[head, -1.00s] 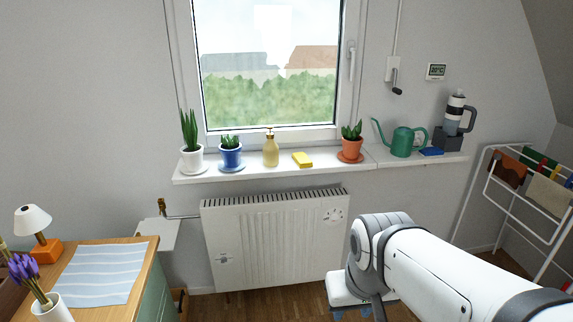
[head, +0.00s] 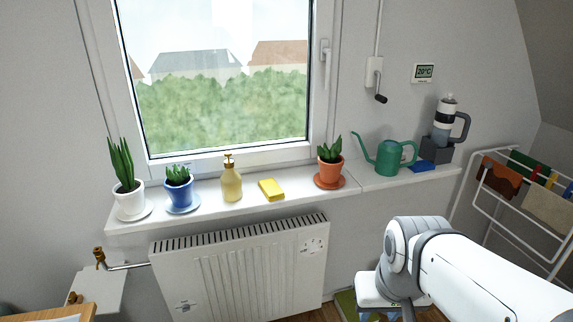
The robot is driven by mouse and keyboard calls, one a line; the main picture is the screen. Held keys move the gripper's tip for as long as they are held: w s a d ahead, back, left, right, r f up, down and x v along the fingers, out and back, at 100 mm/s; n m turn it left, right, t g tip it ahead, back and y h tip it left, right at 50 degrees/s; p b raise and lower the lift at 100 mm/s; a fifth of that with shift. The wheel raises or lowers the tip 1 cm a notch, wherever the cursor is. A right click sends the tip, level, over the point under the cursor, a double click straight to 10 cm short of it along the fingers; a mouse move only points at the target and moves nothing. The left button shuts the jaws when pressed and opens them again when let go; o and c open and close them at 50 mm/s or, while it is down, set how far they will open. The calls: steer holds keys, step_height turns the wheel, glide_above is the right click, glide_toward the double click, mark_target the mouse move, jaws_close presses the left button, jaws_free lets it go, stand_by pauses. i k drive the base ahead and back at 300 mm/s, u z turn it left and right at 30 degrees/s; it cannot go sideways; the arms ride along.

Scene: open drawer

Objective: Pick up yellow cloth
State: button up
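In the head view a folded yellow cloth (head: 271,190) lies flat on the white windowsill (head: 290,205). It sits between a yellow soap dispenser on its left and a terracotta plant pot on its right, apart from both. My arm comes in from the lower right, below the sill. Its wrist end points down in front of the radiator's right side. My gripper's fingers are hidden or too unclear to judge, and the arm is well away from the cloth.
The soap dispenser (head: 231,180), blue pot (head: 180,188), white pot (head: 127,190), terracotta pot (head: 330,168) and green watering can (head: 386,153) stand along the sill. A radiator (head: 240,270) is below it. A drying rack (head: 520,200) stands at right.

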mark_target(271, 190)
steer(key=u, duration=0.3)
steer(key=i, duration=1.1)
steer(key=u, duration=0.8)
